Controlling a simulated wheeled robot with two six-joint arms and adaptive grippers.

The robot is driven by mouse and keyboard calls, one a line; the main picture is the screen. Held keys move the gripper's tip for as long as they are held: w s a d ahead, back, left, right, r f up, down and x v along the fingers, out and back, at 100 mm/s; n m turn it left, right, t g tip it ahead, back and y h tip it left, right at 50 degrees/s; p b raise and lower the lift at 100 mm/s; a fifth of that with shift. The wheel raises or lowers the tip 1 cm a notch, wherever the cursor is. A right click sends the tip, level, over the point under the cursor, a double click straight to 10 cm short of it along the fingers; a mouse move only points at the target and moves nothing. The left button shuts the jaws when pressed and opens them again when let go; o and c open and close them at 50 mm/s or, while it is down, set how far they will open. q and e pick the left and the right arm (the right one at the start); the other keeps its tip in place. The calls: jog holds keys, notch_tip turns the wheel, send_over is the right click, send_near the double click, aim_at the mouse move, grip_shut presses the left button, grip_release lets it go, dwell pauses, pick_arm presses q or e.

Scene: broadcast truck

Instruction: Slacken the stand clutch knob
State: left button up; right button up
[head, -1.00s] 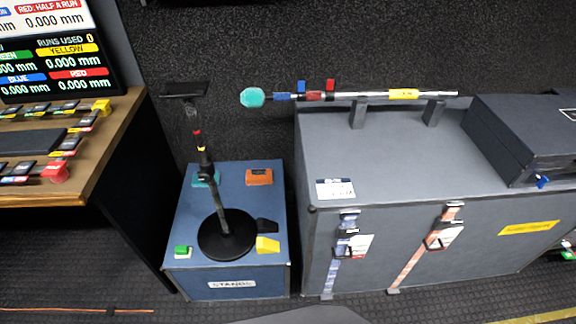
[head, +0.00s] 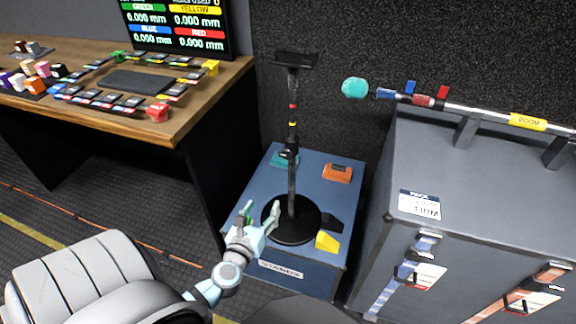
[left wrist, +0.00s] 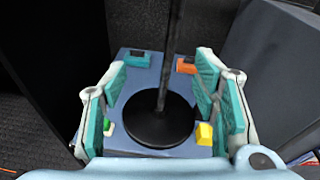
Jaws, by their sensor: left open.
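The black stand rises upright from its round base (head: 308,224) on the blue stands box (head: 345,196). Its pole carries red and yellow bands and a dark clutch collar (head: 290,151) partway up; I cannot pick out the knob's exact shape. A flat dark head (head: 294,60) tops the pole. My left gripper (head: 262,212) is open in front of the box, lower than the collar. In the left wrist view the pole (left wrist: 172,50) and base (left wrist: 158,122) show between the spread fingers of the gripper (left wrist: 162,68), with nothing held. My right gripper is not seen.
A grey case (head: 450,190) with a boom pole (head: 478,113) stands right. A wooden desk (head: 190,95) stands left.

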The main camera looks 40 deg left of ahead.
aim_at(287, 156)
pick_arm(q)
notch_tip(287, 156, up, 7)
jog(key=w+d+m+t, duration=0.1)
jog(key=w+m+t, duration=0.1)
jog(key=m, duration=0.2)
jog(key=b+x, duration=0.1)
jog(key=x, duration=1.2)
jog(key=shift+w+f, duration=0.1)
jog(key=shift+w, duration=0.25)
jog(key=shift+c, duration=0.6)
jog(key=c, duration=1)
jog(key=shift+a, duration=0.15)
jog(key=shift+c, duration=0.2)
jog(key=shift+d, duration=0.2)
jog(key=shift+n+b, duration=0.3)
